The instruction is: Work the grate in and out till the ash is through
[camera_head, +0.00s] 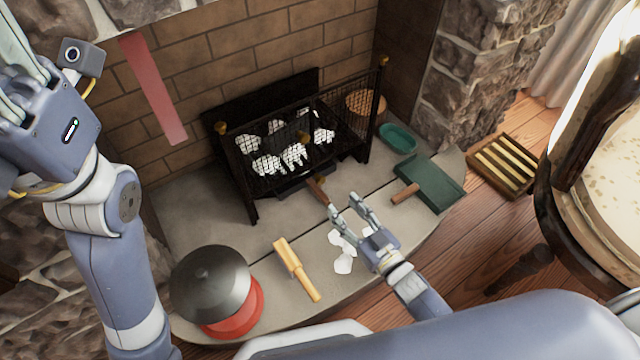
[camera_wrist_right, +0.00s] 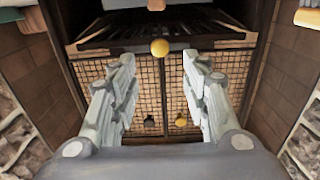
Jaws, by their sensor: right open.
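The black fire grate (camera_head: 250,190) stands on the stone hearth against the brick wall, with a mesh front and brass knobs. Pale lumps (camera_head: 267,165) lie in it. A rod with a brown wooden grip (camera_head: 318,190) sticks out at the grate's front. My right gripper (camera_head: 350,203) is open, its fingertips close to that grip; I cannot tell whether they touch it. In the right wrist view my right gripper's fingers (camera_wrist_right: 160,85) are spread, with mesh (camera_wrist_right: 155,95) and a brass knob (camera_wrist_right: 160,47) beyond. My left gripper (camera_head: 18,60) is raised at the upper left, its fingers partly cut off.
White pieces (camera_head: 343,263) lie on the hearth beside my right gripper. A wooden-handled tool (camera_head: 296,270), a red bucket (camera_head: 238,310) with dark lid, a green pan (camera_head: 432,182) and a green dish (camera_head: 398,138) stand around. A slatted wooden rack (camera_head: 503,165) is at right.

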